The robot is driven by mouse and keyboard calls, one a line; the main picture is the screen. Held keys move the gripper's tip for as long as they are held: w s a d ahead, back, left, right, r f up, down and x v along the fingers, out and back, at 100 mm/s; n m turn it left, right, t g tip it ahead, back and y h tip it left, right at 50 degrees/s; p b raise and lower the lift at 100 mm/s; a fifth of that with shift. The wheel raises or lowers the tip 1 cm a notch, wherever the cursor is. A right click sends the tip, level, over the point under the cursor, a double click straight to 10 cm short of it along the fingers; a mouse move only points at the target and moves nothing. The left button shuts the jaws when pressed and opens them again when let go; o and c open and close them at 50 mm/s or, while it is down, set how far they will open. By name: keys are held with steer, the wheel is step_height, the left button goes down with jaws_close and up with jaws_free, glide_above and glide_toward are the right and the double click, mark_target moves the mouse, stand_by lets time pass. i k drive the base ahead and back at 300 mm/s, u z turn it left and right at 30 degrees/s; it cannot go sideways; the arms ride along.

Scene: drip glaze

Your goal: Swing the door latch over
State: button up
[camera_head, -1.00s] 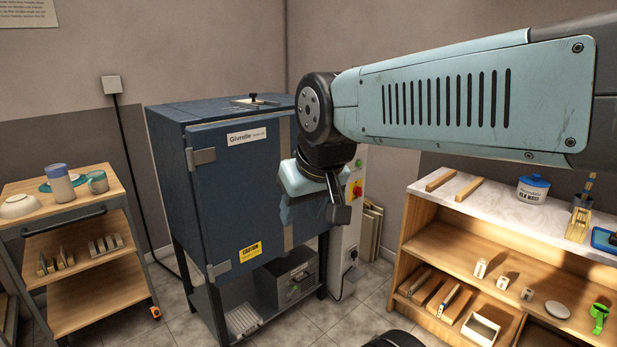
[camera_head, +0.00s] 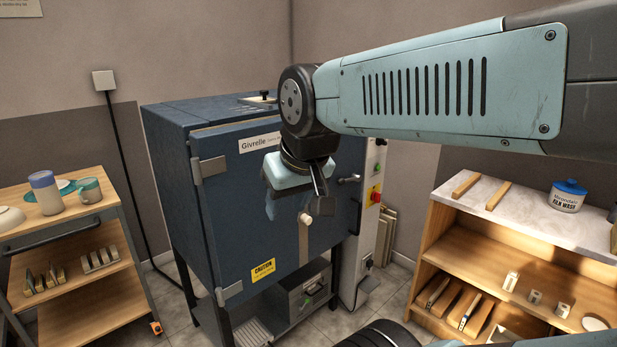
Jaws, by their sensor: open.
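The blue kiln (camera_head: 225,215) stands in the middle with its front door (camera_head: 232,185) closed. A dark latch handle (camera_head: 349,179) sticks out near the right edge of the door, pointing roughly sideways. My gripper (camera_head: 296,203) hangs in front of the upper door, left of the latch and apart from it. Its jaws are open and I see nothing between them. A pale round knob (camera_head: 305,218) on a vertical strip shows just below the fingers. My wrist hides part of the door between the name label and the latch.
A wooden cart (camera_head: 90,255) with pottery stands left. A shelf unit (camera_head: 440,212) with a pale top stands right. A grey control box (camera_head: 368,215) with a red button (camera_head: 375,197) adjoins the kiln's right side. My forearm crosses the upper right.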

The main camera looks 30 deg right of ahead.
mark_target(341, 181)
steer(key=u, duration=0.05)
steer(key=i, duration=1)
steer(key=z, duration=0.95)
